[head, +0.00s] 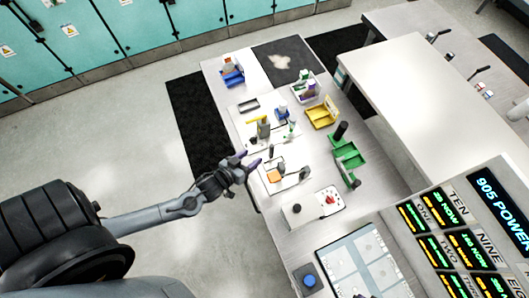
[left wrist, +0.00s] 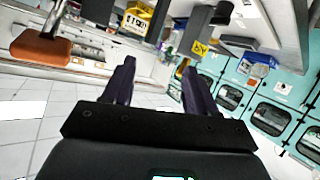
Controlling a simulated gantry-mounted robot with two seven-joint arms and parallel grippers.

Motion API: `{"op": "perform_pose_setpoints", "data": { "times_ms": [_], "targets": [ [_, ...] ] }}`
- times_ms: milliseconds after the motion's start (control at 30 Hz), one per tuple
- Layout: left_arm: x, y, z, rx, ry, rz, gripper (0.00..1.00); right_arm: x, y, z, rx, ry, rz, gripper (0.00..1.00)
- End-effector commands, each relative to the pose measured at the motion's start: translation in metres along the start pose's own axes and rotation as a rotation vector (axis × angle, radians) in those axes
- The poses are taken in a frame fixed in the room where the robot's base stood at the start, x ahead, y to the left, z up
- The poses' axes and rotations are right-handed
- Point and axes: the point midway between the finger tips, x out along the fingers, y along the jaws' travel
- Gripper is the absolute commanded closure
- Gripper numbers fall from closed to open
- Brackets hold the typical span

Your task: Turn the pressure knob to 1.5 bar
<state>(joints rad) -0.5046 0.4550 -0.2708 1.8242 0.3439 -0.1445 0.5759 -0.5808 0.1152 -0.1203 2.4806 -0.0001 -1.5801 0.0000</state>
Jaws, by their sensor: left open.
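A white panel (head: 314,214) lies near the front of the bench in the head view. It carries a red part (head: 330,199) and a round black knob (head: 297,208). I cannot read any pressure scale, and cannot tell which part is the pressure knob. My left gripper (head: 248,162) is at the bench's left edge, up and left of this panel and apart from it. In the left wrist view its two dark fingers (left wrist: 157,85) stand wide apart with nothing between them. My right gripper does not show.
White plates with small parts, including an orange block (head: 274,175), lie beside the left gripper. A green holder (head: 347,155), yellow tray (head: 321,114) and blue holder (head: 232,76) stand farther back. A display console (head: 478,225) is at front right.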

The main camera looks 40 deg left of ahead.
Motion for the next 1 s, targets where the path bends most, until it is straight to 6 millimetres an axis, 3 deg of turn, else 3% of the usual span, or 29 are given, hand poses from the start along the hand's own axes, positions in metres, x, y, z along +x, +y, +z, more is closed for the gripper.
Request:
{"op": "perform_pose_setpoints", "data": {
  "times_ms": [500,1000],
  "targets": [
    [-0.028,0.071,-0.059,-0.146,-0.070,0.051,0.43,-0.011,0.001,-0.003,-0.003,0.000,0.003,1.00],
    [-0.042,0.093,-0.078,-0.196,-0.118,0.062,0.43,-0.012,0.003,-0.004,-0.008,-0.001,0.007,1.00]
  ]
}}
